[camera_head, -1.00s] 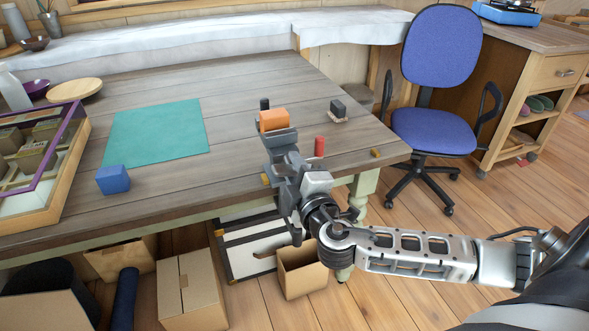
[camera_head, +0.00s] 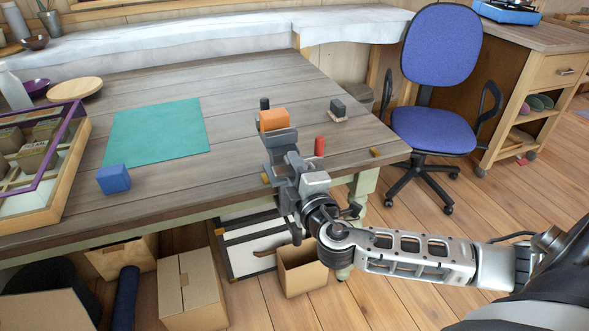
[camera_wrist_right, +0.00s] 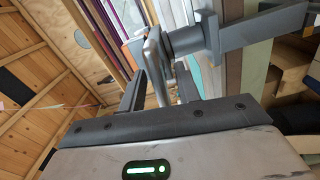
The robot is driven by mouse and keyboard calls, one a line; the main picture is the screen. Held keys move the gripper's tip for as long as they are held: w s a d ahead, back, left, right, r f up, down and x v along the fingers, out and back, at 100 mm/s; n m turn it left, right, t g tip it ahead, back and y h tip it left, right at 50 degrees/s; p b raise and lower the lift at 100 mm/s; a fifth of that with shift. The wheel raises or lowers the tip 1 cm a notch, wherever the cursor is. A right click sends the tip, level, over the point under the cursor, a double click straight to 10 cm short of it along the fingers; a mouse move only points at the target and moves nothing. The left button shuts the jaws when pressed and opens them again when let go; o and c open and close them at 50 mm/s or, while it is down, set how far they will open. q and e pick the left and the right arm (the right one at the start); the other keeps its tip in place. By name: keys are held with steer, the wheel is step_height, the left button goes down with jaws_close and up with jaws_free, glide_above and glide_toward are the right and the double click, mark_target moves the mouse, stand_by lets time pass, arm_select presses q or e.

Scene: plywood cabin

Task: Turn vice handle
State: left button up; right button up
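The grey metal vice (camera_head: 281,138) is at the front edge of the wooden table, with an orange block (camera_head: 273,120) at its top. My right gripper (camera_head: 290,184) is in front of the vice and hides much of its lower part and its handle. In the right wrist view, a silvery vice handle (camera_wrist_right: 154,52) stands between the two dark fingers of my right gripper (camera_wrist_right: 159,65), beside the grey vice bar (camera_wrist_right: 262,27). The fingers lie close on either side of it; whether they press on it is unclear. My left gripper is not in view.
On the table (camera_head: 240,90) are a teal mat (camera_head: 155,130), a blue block (camera_head: 113,179), a red cylinder (camera_head: 319,146) and a dark block (camera_head: 338,107). A display case (camera_head: 60,175) is at left. Cardboard boxes (camera_head: 190,285) stand below. A blue chair (camera_head: 435,130) is at right.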

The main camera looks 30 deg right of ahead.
steer(key=b+v, duration=0.2)
steer(key=v, duration=1.4)
steer(key=shift+d, duration=0.1)
steer(key=s+a+f+m+g+y+p, duration=0.2)
steer(key=a+f+m+g+y, duration=0.4)
steer(key=a+f+m, duration=0.5)
step_height(320, 180, down, 5)
steer(key=shift+s+a+r+m+g+y, duration=0.1)
steer(key=shift+s+a+m+g+y, duration=0.25)
steer(key=shift+a+y, duration=0.45)
